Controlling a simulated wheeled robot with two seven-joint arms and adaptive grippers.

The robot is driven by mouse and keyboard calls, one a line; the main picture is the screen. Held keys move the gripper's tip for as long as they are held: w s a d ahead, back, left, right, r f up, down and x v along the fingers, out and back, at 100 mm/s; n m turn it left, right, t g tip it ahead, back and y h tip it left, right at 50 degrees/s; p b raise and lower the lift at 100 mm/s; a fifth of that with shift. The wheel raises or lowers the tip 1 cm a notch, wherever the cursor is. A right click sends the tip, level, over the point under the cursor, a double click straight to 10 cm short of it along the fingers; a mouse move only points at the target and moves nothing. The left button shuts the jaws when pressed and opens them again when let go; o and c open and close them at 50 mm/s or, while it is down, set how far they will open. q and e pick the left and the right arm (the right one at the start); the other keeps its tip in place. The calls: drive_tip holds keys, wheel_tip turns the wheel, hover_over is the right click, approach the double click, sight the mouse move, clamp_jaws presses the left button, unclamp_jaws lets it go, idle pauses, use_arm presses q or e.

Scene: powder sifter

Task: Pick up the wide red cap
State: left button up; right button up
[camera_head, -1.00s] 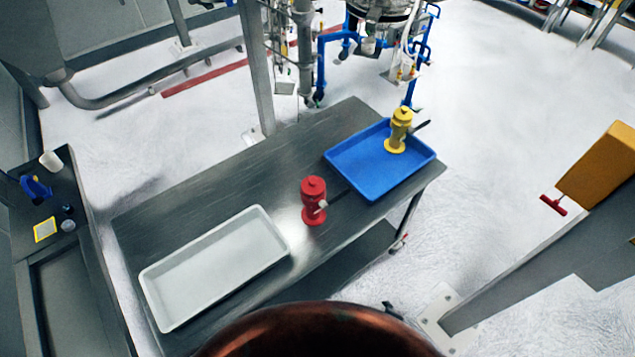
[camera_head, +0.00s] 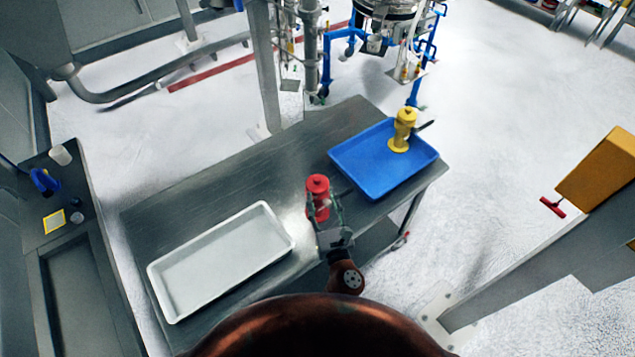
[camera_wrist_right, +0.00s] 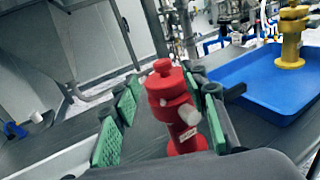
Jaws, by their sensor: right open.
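The wide red cap (camera_head: 317,183) is the top of an upright red fitting that stands on the metal table between two trays. In the right wrist view, the cap (camera_wrist_right: 167,84) has a small knob on top, and a pale grey stub sticks out of the body below. My right gripper (camera_head: 325,210) is open on the near side of the fitting. Its green-padded fingers stand to either side of the fitting in the wrist view, with visible gaps. The gripper hides the fitting's lower part in the head view. My left gripper is not in view.
A white tray (camera_head: 157,276) lies to the left on the table. A blue tray (camera_head: 350,178) to the right holds a yellow fitting (camera_head: 402,130) with a dark handle. The table behind the fitting is clear.

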sight(318, 182)
drive_tip(key=x, duration=0.7)
drive_tip(key=shift+w, duration=0.45)
drive_tip(key=shift+d, duration=0.1)
drive_tip(key=c, duration=1)
drive_tip(key=shift+r, duration=0.1)
drive_tip(key=shift+c, duration=0.2)
